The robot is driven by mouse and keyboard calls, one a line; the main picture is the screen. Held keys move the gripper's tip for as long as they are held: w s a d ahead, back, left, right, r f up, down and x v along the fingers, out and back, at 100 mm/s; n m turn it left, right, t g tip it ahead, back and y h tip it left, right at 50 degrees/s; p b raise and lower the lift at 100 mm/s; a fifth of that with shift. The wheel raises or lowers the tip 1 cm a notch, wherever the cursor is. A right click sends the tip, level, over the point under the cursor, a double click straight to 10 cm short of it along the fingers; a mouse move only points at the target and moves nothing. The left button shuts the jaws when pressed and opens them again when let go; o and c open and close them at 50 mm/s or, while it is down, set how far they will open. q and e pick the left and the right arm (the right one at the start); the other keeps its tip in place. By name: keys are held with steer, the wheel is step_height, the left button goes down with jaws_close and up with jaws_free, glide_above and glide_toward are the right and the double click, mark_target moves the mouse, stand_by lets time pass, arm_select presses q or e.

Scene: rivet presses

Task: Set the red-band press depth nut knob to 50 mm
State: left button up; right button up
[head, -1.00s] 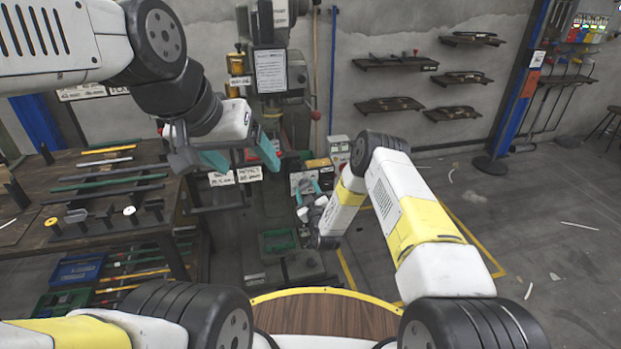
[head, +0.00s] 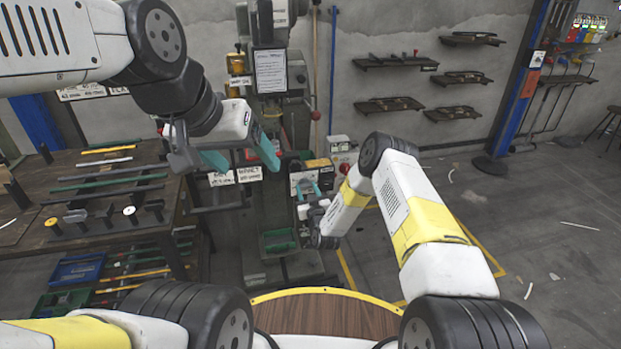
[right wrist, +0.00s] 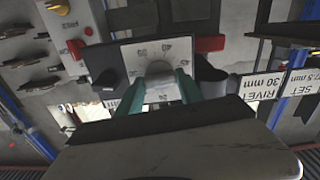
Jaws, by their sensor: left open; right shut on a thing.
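The press (head: 271,85) stands against the wall in the head view. Its pale dial plate (right wrist: 125,52) with dark marks shows in the right wrist view, with a grey depth nut knob (right wrist: 159,72) in its middle. My left gripper (head: 241,154) is open and empty, in front of the press and left of the right gripper.
A workbench (head: 60,232) with rods and small tools stands at the left. Upside-down labels beside the dial include one reading "RIVET 30 mm" (right wrist: 262,88). A grey box with a red button (right wrist: 75,45) is close by. The floor at the right (head: 540,220) is mostly clear.

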steer(key=m, duration=0.6)
steer(key=shift+m, duration=0.4)
stand_by(0.3)
steer(key=o, duration=1.4)
steer(key=shift+s, duration=0.1)
steer(key=v, duration=0.7)
steer(key=shift+s+d, duration=0.15)
steer(key=shift+s, duration=0.15)
